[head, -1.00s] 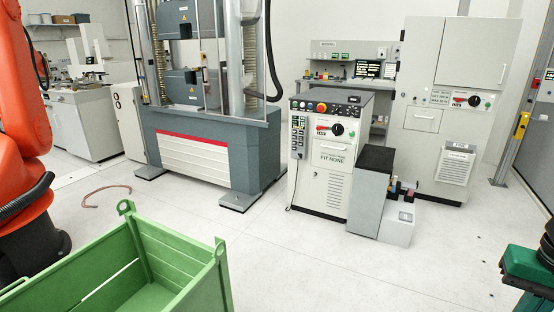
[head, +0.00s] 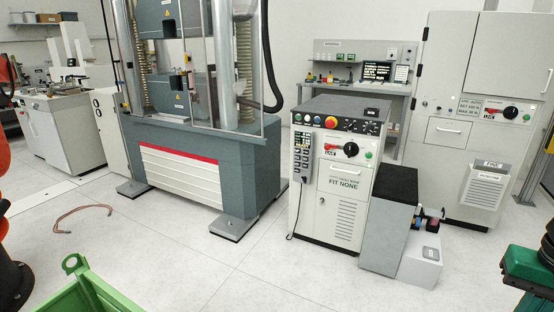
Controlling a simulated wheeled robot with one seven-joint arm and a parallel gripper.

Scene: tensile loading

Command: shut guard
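The guard (head: 200,75) is a clear panel with thin pale edges on the front of the grey testing machine (head: 250,165). Its upper part is cut off by the top of the head view. Another thin pale upright edge stands at the machine's left front. The clear material makes it hard to tell whether the guard stands open or shut. My gripper is not in view. A green and dark part of my own body shows at the lower right.
A control cabinet (head: 335,195) and a grey box (head: 388,225) stand right of the machine. A green crate (head: 85,290) is at the lower left, near a reddish cable loop (head: 82,212) on the floor.

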